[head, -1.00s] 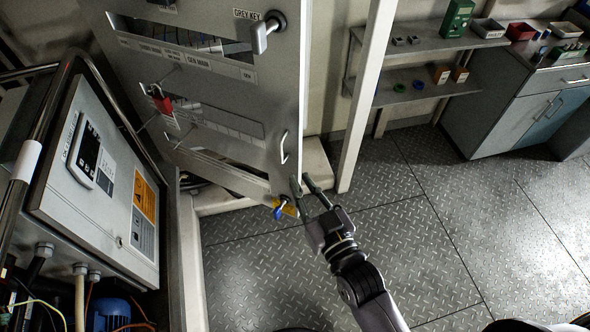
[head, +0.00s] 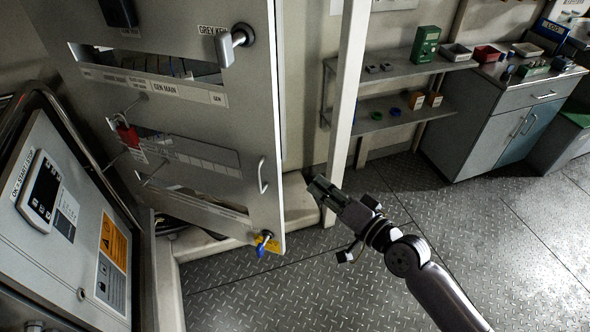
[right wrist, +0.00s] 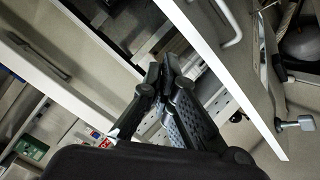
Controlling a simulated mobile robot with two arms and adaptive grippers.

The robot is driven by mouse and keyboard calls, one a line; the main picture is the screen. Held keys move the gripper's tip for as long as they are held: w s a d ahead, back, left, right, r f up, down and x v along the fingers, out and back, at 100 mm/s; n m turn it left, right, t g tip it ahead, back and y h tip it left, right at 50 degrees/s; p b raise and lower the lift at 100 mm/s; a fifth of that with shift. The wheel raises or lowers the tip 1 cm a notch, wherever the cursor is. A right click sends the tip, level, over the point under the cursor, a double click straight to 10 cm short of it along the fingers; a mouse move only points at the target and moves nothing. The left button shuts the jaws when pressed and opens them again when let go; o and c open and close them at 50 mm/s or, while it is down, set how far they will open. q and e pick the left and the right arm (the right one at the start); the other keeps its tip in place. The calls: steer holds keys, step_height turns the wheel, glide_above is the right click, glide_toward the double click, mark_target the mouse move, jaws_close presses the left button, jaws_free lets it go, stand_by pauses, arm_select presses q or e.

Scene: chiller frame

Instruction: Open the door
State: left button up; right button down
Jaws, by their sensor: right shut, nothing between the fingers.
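The door (head: 215,120) is a tall grey metal panel with slots and labels, at left-centre in the head view. A lever handle (head: 237,40) sits near its upper right corner, a thin pull handle (head: 262,176) lower on its right side, and a blue key (head: 264,243) with a yellow tag at its lower corner. My right gripper (head: 316,187) is shut and empty, just right of the door's free edge, apart from it in the picture. Its closed fingers (right wrist: 162,75) show in the right wrist view, close to long pale edges. My left gripper is not in view.
A grey control box (head: 75,215) with a tubular rail stands at left. A pale post (head: 346,110) rises right behind my gripper. Shelves (head: 400,115) and a drawer cabinet (head: 500,110) stand at right. The tread-plate floor (head: 430,190) is open.

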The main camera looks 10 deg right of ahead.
arm_select(q)
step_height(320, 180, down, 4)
steer(key=b, duration=0.3)
arm_select(e)
steer(key=w+d+r+m+g+y, duration=0.1)
steer(key=w+d+r+m+y, duration=0.2)
steer(key=r+m, duration=0.2)
steer(key=p+x, duration=0.4)
steer(key=x, duration=0.5)
arm_select(q)
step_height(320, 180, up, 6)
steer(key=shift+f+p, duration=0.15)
steer(key=shift+p, duration=0.8)
arm_select(e)
steer(key=s+a, duration=0.2)
steer(key=s, duration=0.1)
steer(key=shift+s+f, duration=0.1)
steer(key=shift+f, duration=0.25)
